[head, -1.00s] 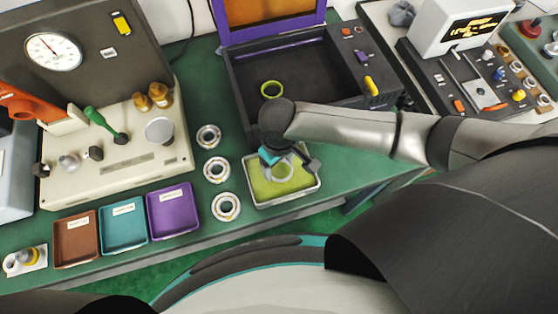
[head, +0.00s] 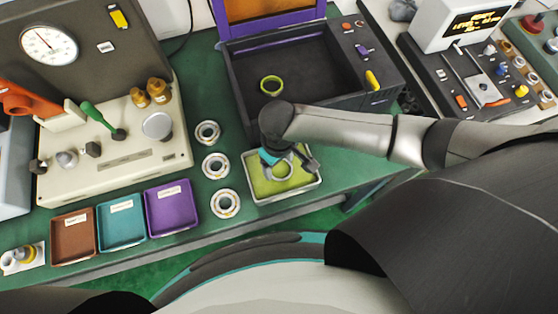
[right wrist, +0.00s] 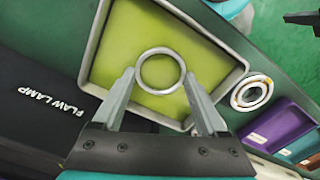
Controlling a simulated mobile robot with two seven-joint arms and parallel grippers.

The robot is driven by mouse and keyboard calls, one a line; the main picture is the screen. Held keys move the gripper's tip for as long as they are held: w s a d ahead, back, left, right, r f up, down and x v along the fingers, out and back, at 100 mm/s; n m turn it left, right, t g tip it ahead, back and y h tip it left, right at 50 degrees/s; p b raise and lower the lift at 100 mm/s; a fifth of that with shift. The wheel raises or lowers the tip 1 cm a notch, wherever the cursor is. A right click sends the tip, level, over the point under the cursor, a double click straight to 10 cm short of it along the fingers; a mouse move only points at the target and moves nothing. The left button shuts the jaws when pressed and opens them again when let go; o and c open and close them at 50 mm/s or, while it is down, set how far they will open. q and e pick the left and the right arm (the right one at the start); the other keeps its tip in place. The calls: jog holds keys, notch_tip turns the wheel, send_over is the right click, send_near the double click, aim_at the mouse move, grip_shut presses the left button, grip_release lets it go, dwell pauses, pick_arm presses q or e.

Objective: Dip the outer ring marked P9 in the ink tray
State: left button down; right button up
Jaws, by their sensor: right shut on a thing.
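My right gripper (head: 288,166) is shut on a plain metal ring (right wrist: 160,92), which also shows in the head view (head: 291,172). The ring lies flat between the fingertips, over the green ink in the ink tray (right wrist: 88,62). This shallow pale-rimmed tray is on the bench in the head view (head: 318,184). I cannot tell whether the ring touches the ink. No P9 mark is readable on it. The hand partly hides the ring in the head view. My left gripper is out of view.
Several bearings (head: 216,166) stand in a column left of the tray. The black flaw lamp box (head: 240,95) behind holds a yellow-green ring (head: 271,94). Brown (head: 73,258), teal (head: 122,243) and purple (head: 170,230) trays line the front edge.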

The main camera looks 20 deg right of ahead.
jog(key=shift+f+b, duration=0.3)
jog(key=shift+f, duration=0.5)
jog(key=shift+r, duration=0.1)
dwell(1.4)
notch_tip(320, 180, up, 8)
jog(key=p, duration=1)
jog(key=shift+r, duration=0.25)
jog(key=shift+w, duration=0.1)
dwell(1.1)
